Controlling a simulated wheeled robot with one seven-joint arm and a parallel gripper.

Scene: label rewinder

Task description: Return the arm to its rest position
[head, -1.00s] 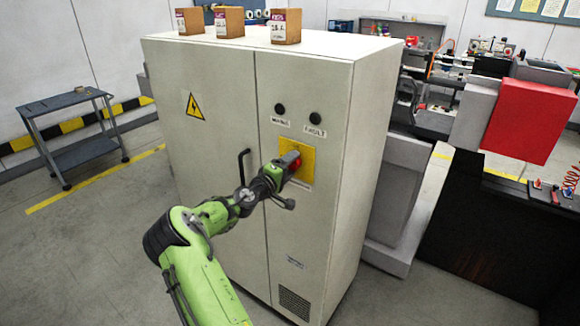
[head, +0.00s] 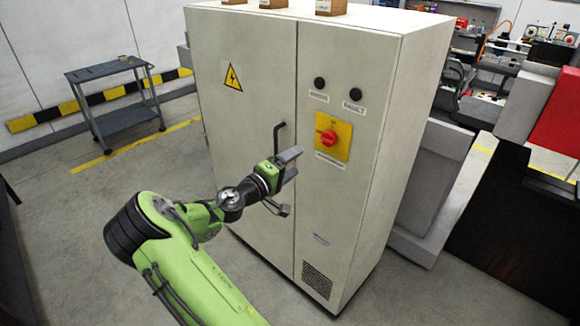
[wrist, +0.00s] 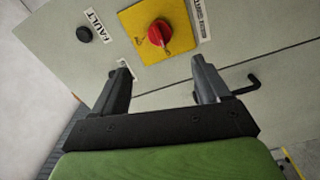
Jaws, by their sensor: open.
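My green arm reaches from the bottom of the head view toward a tall beige cabinet (head: 245,140). My gripper (head: 291,164) is open and empty, in front of the cabinet, below and left of the red rotary switch (head: 328,138) on its yellow plate (head: 342,130). In the wrist view the two fingers of my gripper (wrist: 163,80) stand apart with nothing between them. The red switch (wrist: 160,33) lies beyond the fingertips, apart from them, with its yellow plate (wrist: 135,22) around it.
A black door handle (head: 279,137) sticks out close behind my gripper; it also shows in the wrist view (wrist: 245,85). Two dark round lamps (head: 355,94) sit above the switch. A grey cart (head: 120,110) stands at left, with free floor before it. Boxes (head: 330,7) top the cabinet.

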